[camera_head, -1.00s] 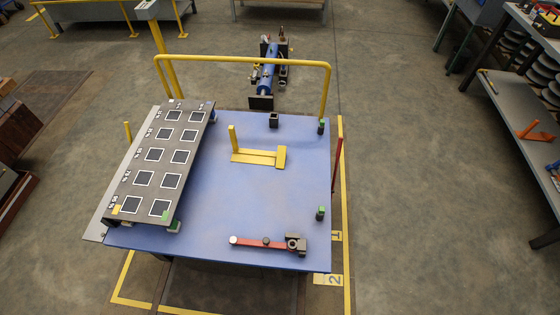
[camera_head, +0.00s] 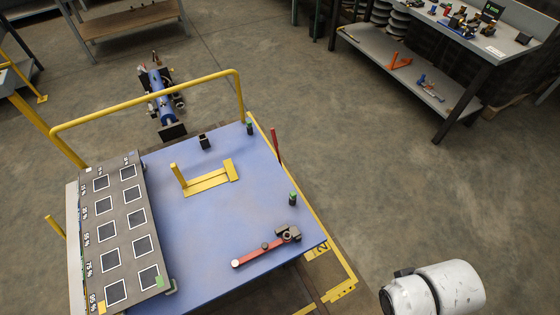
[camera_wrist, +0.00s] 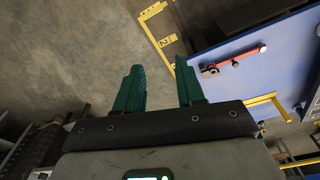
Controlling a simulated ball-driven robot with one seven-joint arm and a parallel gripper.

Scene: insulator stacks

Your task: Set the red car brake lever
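A red bar lever (camera_head: 262,248) with a pale end knob, a dark middle knob and a dark pivot block lies along the near edge of the blue car deck (camera_head: 230,220). It also shows in the wrist view (camera_wrist: 248,54). A second red lever (camera_head: 275,147) stands upright at the deck's right side. The frames do not show which is the brake lever. My gripper (camera_wrist: 159,63) has two teal fingers spread apart with nothing between them. It is over bare floor, clear of the car and both levers.
A yellow rail (camera_head: 150,97) bounds the deck's far side, and a panel of dark squares (camera_head: 118,215) covers its left. Yellow brackets (camera_head: 208,182) and green-topped posts (camera_head: 293,198) stand on the deck. A workbench (camera_head: 450,50) is at upper right. Floor right of the car is free.

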